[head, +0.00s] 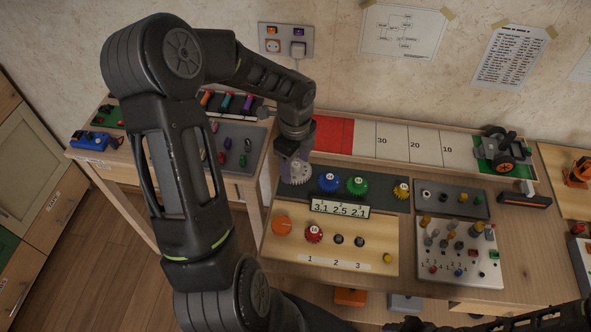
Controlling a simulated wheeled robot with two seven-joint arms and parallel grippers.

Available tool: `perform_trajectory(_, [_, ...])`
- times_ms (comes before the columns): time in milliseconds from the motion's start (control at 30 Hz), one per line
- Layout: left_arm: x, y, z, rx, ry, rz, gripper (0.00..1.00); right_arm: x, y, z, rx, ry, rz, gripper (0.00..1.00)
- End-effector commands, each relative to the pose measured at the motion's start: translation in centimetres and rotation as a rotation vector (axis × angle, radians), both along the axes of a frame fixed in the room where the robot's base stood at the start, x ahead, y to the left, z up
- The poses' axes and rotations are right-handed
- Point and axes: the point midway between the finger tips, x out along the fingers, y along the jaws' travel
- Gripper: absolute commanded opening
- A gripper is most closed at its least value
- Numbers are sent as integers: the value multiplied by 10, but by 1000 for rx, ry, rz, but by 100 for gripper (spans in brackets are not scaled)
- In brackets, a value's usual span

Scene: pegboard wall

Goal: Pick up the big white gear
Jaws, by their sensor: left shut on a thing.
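The big white gear (300,174) is at the left end of the dark strip (380,196) on the workbench. My left gripper (294,160) comes down from above and is shut on the gear. The gripper's fingers are small and partly hidden by the wrist and the gear. I cannot tell whether the gear touches the strip. A blue gear (328,183), a green gear (357,186) and a yellow gear (402,190) stand to its right. Part of my right arm shows along the bottom edge, too dark and cut off to read its jaws.
A number plate (340,208) stands in front of the gears. A wooden board (345,250) with an orange disc (282,225) and a red gear (314,233) is nearer. A grey peg block (487,268) stands right. A numbered strip (395,142) lies behind.

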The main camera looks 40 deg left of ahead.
Motion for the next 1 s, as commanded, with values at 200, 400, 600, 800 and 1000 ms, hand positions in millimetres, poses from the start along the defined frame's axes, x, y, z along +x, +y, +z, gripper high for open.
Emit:
perform_trajectory(200, [1,0,44,2,-5,-1,26,0,0,-1,0,0,0,36])
perform_trajectory(400, [1,0,66,0,-2,0,26,0,0,-2,1,-1,1,36])
perform_trajectory(600, [0,-1,68,-1,0,-1,26,0,0,-2,1,-1,1,36])
perform_trajectory(800, [0,-1,68,-1,0,-1,26,0,0,-2,1,-1,0,36])
perform_trajectory(1000, [0,0,68,-1,0,-1,26,0,0,-2,1,-1,1,36])
